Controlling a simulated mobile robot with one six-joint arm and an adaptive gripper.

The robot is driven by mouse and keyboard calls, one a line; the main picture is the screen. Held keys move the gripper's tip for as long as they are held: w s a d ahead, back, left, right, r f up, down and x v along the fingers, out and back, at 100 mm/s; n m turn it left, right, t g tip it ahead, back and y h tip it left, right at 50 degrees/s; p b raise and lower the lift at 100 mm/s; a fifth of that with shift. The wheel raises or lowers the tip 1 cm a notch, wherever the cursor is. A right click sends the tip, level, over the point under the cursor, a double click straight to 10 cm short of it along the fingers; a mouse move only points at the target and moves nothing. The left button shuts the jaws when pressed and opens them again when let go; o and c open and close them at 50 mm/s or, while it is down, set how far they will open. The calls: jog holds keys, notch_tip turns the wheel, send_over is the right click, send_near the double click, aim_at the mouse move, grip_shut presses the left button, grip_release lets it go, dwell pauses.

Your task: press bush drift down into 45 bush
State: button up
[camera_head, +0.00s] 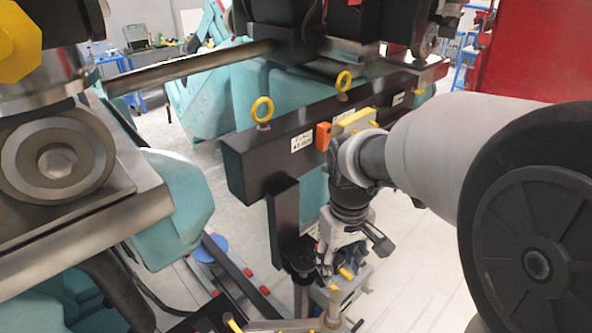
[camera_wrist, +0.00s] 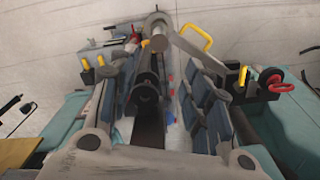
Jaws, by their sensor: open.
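My gripper (camera_head: 338,258) points down in the head view, beside the black post below the beam. In the wrist view my gripper (camera_wrist: 160,58) is open, its fingers spread to either side. A grey, round-ended cylinder (camera_wrist: 158,38) stands near the space between the fingertips; it could be the bush drift, but I cannot tell for sure. A black cylinder (camera_wrist: 145,92) lies in line with it, nearer the camera. I cannot make out the 45 bush or whether the drift sits in it. Contact between fingers and cylinder is unclear.
A black beam (camera_head: 240,160) with yellow eyebolts (camera_head: 262,108) and an orange block (camera_head: 323,136) runs close beside my arm. A fixture (camera_head: 340,290) with yellow handles stands low by the gripper. A red panel (camera_head: 530,55) is at the upper right. Floor (camera_head: 420,280) shows at the right.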

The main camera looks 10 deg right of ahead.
aim_at(334, 306)
jog(key=f+b, duration=0.1)
jog(key=f, duration=0.7)
jog(key=f+b, duration=0.2)
jog(key=f, duration=0.7)
jog(key=shift+s+d, duration=0.15)
jog(key=shift+d, duration=0.05)
jog(key=shift+c, duration=0.4)
grip_shut()
